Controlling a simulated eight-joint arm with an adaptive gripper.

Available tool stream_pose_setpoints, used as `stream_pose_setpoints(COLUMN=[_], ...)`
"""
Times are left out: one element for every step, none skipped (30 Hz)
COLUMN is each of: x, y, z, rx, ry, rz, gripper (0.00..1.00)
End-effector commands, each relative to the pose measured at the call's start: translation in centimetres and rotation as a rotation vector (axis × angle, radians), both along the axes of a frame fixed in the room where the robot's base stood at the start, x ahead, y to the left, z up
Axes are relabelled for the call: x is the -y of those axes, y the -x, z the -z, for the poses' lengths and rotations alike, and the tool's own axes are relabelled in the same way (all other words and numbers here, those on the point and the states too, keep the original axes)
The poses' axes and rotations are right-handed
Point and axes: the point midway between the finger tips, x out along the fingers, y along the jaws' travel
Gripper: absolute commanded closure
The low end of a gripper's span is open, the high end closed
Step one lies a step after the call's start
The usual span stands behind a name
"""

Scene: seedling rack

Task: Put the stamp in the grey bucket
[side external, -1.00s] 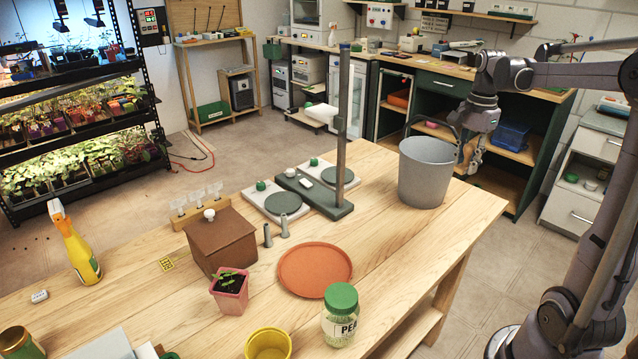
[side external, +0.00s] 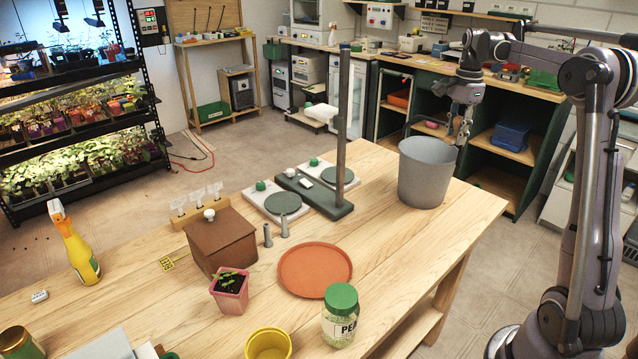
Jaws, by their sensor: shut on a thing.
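The inside of the bucket is mostly out of sight.
A metal post on a dark base (side external: 325,203) rises left of the bucket. A terracotta saucer (side external: 315,270), a jar with a green lid (side external: 340,318), a brown box (side external: 220,243) and a potted seedling (side external: 230,290) stand nearer. The tabletop around the bucket is clear.

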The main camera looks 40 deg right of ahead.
Motion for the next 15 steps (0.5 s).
stream_pose_setpoints(x=[-0.4, -0.5, -0.7, -0.8, -0.9, -1.0, -1.0, -1.1, -1.1, -1.1, -1.1, -1.1, -1.1, -1.1, -1.1], y=[-1.0, -1.4, -1.9, -2.2, -2.5, -2.8, -2.9, -3.1, -3.2, -3.2, -3.2, -3.2, -3.2, -3.2, -3.2], z=[0.6, 0.9, 1.2, 1.4, 1.6, 1.8, 1.9, 2.0, 2.1, 2.3, 2.5, 3.0, 3.4, 3.8, 4.4], rx=[0.000, 0.000, 0.000, 0.000, 0.000, 0.000, 0.000, 0.000, 0.000, 0.000, 0.000, 0.000, 0.000, 0.000, 0.000], ry=[0.000, 0.000, 0.000, 0.000, 0.000, 0.000, 0.000, 0.000, 0.000, 0.000, 0.000, 0.000, 0.000, 0.000, 0.000], rz=[-0.003, -0.002, -0.002, -0.003, -0.002, -0.001, 0.000, 0.000, 0.000, 0.001, 0.001, 0.001, 0.001, 0.001, 0.001], gripper=[1.00, 1.00, 1.00, 1.00, 1.00, 1.00, 1.00, 1.00, 1.00, 1.00, 1.00, 1.00, 1.00, 1.00, 1.00])
